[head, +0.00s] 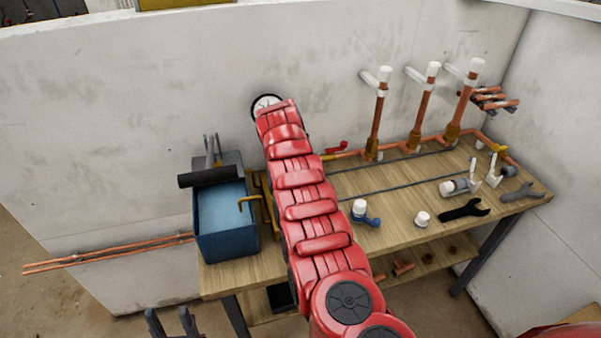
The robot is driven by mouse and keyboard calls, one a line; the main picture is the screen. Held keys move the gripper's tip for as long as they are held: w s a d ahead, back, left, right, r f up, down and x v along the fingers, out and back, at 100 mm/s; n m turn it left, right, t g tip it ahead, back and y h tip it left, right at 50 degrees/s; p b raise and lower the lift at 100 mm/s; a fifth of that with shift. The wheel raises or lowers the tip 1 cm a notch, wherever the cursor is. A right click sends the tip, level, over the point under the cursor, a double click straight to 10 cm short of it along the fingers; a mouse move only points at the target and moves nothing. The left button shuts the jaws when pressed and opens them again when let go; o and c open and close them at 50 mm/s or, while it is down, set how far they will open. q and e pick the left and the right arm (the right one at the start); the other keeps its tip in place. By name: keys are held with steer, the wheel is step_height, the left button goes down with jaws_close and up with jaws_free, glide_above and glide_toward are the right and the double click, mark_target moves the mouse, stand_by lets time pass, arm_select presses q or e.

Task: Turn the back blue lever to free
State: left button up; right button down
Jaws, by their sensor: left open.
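No other blue lever shows; the red arm hides part of the bench and pipe run. My left gripper (170,322) is at the bottom left edge, open, with two dark fingers apart. It is in front of the bench, well away from the blue lever, with nothing seen between its fingers. My right gripper cannot be made out.
White walls close the back and right.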

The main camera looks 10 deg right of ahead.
stand_by(0.4)
steer(key=c, duration=0.7)
jaws_free()
steer(key=shift+o, duration=0.2)
steer(key=shift+s+a+r, duration=0.1)
steer(key=shift+a+r, duration=0.1)
steer(key=shift+r, duration=0.35)
steer(key=b+v, duration=0.3)
steer(key=v, duration=1.3)
steer(key=shift+r, duration=0.15)
